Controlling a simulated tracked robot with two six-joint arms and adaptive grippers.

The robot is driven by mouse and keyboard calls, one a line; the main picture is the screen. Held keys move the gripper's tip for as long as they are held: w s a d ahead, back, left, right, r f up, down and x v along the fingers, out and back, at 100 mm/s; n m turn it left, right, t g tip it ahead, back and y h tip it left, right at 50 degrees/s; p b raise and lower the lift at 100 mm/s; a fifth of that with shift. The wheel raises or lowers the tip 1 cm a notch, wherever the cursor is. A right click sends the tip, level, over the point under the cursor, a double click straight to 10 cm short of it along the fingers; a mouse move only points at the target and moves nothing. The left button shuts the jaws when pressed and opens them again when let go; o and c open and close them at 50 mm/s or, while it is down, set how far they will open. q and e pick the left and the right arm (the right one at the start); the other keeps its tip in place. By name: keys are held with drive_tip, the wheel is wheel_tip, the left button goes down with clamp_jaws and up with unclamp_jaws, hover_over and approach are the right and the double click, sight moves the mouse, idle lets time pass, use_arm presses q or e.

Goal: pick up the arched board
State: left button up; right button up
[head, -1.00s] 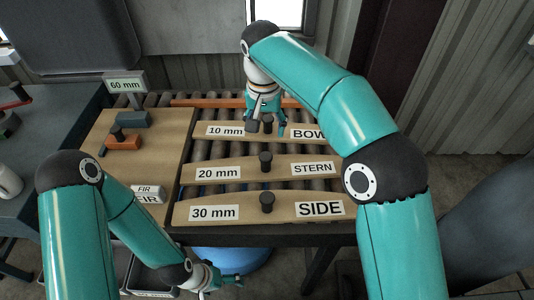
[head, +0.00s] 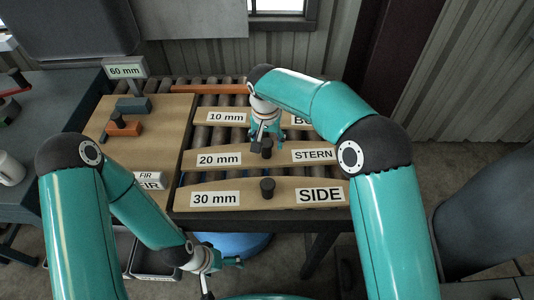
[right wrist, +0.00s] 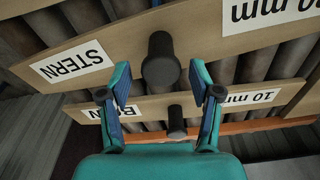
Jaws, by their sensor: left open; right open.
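Three labelled boards with black knobs lie across the rollers: BOW 10 mm (head: 250,119), STERN 20 mm (head: 261,158) and SIDE 30 mm (head: 262,203). STERN and SIDE seem to have gently curved far edges; which one is the arched board is not certain. My right gripper (head: 266,142) is open and empty just above the STERN knob (head: 267,153). In the right wrist view, that knob (right wrist: 160,62) stands between and slightly beyond the open fingertips (right wrist: 159,92); contact does not show. My left gripper (head: 224,277) is open and empty at the near edge, below the bench.
A 60 mm sign (head: 125,71) stands behind. Grey bins (head: 150,262) and a blue round object (head: 235,244) sit below.

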sight(267, 142)
drive_tip(key=shift+w+f+p, duration=0.2)
drive_tip(key=shift+f+p, duration=0.2)
drive_tip(key=shift+f, duration=1.5)
drive_tip(key=shift+r, duration=0.1)
clamp_jaws()
